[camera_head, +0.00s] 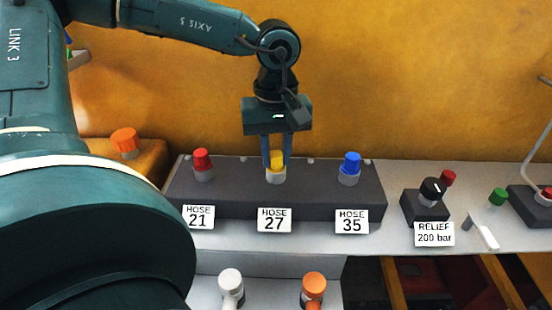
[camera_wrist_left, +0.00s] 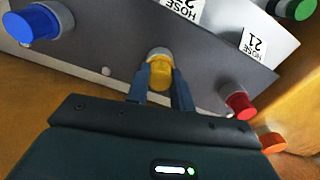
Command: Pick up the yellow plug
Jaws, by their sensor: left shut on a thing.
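The yellow plug (camera_head: 278,160) sits upright in the grey collar of the middle port, above the label HOSE 27 (camera_head: 274,220). My left gripper (camera_head: 276,165) comes down from above with one finger on each side of the plug and is shut on it. The left wrist view also shows the yellow plug (camera_wrist_left: 160,72) between the two fingertips (camera_wrist_left: 161,80), with the grey collar just beyond. The plug looks still seated in the collar. My right gripper is not in view.
A red plug (camera_head: 202,160) above HOSE 21 and a blue plug (camera_head: 351,163) above HOSE 35 flank it on the dark block (camera_head: 240,205). A relief knob (camera_head: 431,191) stands at right. White (camera_head: 231,283) and orange (camera_head: 314,287) fittings sit below. An orange cap (camera_head: 125,141) is at left.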

